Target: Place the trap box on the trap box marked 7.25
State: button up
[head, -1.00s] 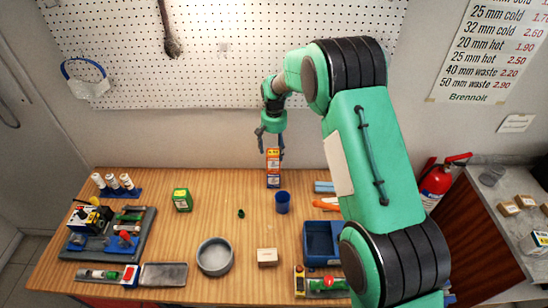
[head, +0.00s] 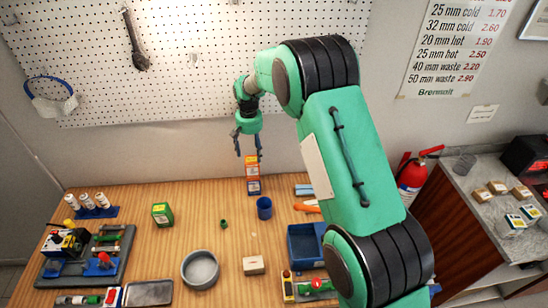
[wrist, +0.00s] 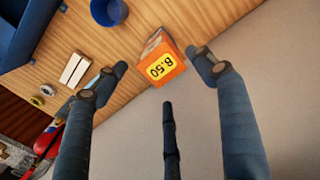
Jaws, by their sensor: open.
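An orange trap box (head: 252,165) stands upright at the back of the wooden bench, on top of another box (head: 254,186) with a blue band. The lower box's marking is too small to read. In the wrist view, the orange box (wrist: 162,64) shows a yellow label reading 8.50, and the box beneath is mostly hidden by it. My gripper (head: 249,156) is just above the stack, its fingers pointing down. In the wrist view its fingers (wrist: 157,64) are spread wide, with clear gaps to the orange box. It is open and holds nothing.
A blue cup (head: 264,208) stands right of the stack, with a blue bin (head: 291,256) nearer the front. A green box (head: 162,214), a grey bowl (head: 187,282) and a small pale box (head: 253,265) stand elsewhere. The pegboard wall (head: 190,80) rises behind.

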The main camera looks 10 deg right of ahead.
jog(key=s+d+r+t, duration=0.1)
jog(key=s+d+r, duration=0.3)
jog(key=s+r, duration=0.4)
jog(key=s+d+r+t, duration=0.1)
jog(key=s+d+r, duration=0.45)
jog(key=r, duration=0.55)
jog(key=s+d+r+t, duration=0.1)
jog(key=s+d+r, duration=0.3)
jog(key=s+r, duration=0.4)
jog(key=s+d+r+t, duration=0.1)
jog(key=s+d, duration=0.1)
jog(key=s, duration=0.8)
jog(key=s+d+r, duration=0.1)
jog(key=s+d, duration=0.2)
jog(key=s, duration=0.7)
jog(key=s+d+r+t, duration=0.1)
jog(key=s+d, duration=0.2)
jog(key=s, duration=0.7)
jog(key=shift+d+r+t, duration=0.15)
jog(key=shift+r+t, duration=0.15)
jog(key=shift+r, duration=0.05)
notch_tip(320, 180, down, 15)
jog(key=b, duration=1.5)
